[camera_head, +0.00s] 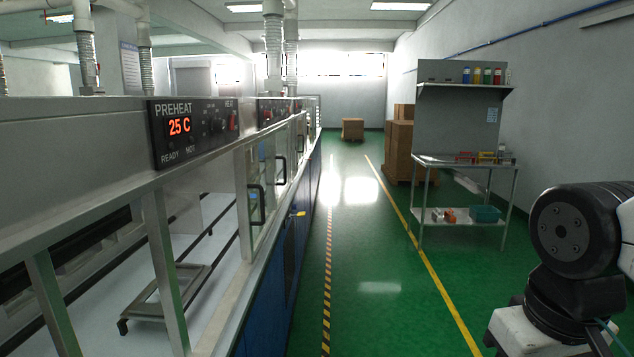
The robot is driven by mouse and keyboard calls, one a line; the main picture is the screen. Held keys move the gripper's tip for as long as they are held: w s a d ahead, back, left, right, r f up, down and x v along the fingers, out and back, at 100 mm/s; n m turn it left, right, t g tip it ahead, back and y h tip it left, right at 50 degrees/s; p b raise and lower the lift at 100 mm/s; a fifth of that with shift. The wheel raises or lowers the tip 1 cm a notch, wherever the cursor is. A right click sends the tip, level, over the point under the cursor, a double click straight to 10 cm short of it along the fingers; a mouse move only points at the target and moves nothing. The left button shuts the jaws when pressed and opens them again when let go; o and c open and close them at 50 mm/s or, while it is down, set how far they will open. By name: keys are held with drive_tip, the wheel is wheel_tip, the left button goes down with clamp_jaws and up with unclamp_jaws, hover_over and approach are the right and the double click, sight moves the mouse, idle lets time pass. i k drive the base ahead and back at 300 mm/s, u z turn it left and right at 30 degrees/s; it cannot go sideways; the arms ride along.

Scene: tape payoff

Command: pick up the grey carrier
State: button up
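A grey metal carrier (198,284), an open rectangular frame with small feet, sits on the pale floor inside the long machine at left. An upright post of the machine hides part of its middle. It lies apart from my arm, part of which shows at the right edge. My gripper is outside the view, so its state is not visible.
The machine (60,140) has a preheat panel (193,129) reading 25 C and framed door panels with black handles (257,205). Green floor (375,290) is clear alongside. A metal shelf table (465,163) stands at right. Cardboard boxes (398,150) stand farther back.

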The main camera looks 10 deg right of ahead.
sight(513, 160)
drive_tip(key=z, duration=0.1)
drive_tip(key=i, duration=0.55)
drive_tip(key=z, duration=0.4)
drive_tip(key=i, duration=1.95)
drive_tip(key=z, duration=0.8)
drive_tip(key=i, duration=2.2)
drive_tip(key=z, duration=0.55)
drive_tip(key=i, duration=3.5)
drive_tip(key=z, duration=0.1)
